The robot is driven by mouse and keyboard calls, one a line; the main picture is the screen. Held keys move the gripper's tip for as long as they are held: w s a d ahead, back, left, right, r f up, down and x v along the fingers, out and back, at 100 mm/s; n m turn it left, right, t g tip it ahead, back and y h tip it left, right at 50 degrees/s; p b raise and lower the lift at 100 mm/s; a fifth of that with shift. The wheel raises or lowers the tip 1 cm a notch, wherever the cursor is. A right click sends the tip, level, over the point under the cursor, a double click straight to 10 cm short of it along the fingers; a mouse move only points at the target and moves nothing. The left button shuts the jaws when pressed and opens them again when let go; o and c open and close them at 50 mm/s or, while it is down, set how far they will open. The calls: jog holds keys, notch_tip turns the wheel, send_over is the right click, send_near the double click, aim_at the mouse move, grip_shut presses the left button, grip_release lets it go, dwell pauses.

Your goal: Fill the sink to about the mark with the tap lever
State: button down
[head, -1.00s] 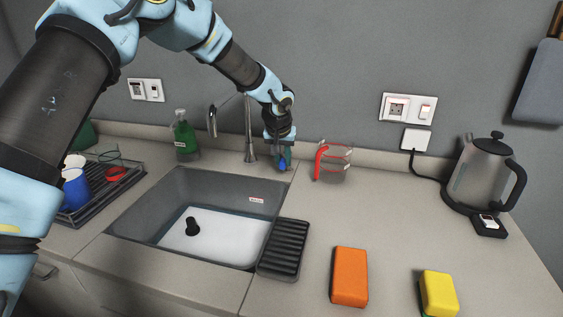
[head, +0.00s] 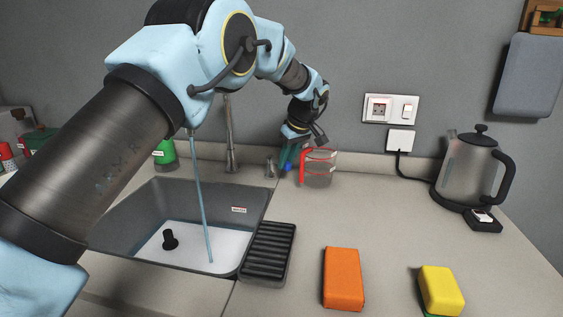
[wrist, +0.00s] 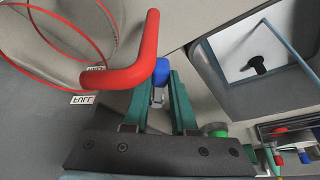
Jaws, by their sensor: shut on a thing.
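The sink (head: 150,200) has a small white label with red lettering (head: 238,209) on its wall and a black plug (head: 170,240) on its pale bottom. A thin stream of water (head: 202,205) falls into it; the water level is hard to tell. The tap (head: 230,140) stands behind, partly hidden by my arm. The metal lever base (head: 270,168) is right of it. My gripper (head: 289,160) is shut on the lever's blue tip (head: 287,167), which also shows between green fingers in the wrist view (wrist: 161,70).
A measuring jug (head: 320,172) with a red handle (wrist: 130,75) stands close beside my gripper. A black ribbed tray (head: 268,252) lies at the sink's right edge. An orange sponge (head: 343,278), a yellow sponge (head: 441,289) and a kettle (head: 474,165) are farther right.

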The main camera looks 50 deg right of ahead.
jog(key=shift+d+n+p, duration=0.35)
jog(key=shift+d+n, duration=0.2)
jog(key=shift+n, duration=0.15)
jog(key=shift+y, duration=0.3)
jog(key=c, duration=0.7)
grip_release()
jog(key=shift+r, duration=0.1)
jog(key=b+v, duration=0.2)
jog(key=v, duration=0.8)
jog(key=shift+s+r, duration=0.25)
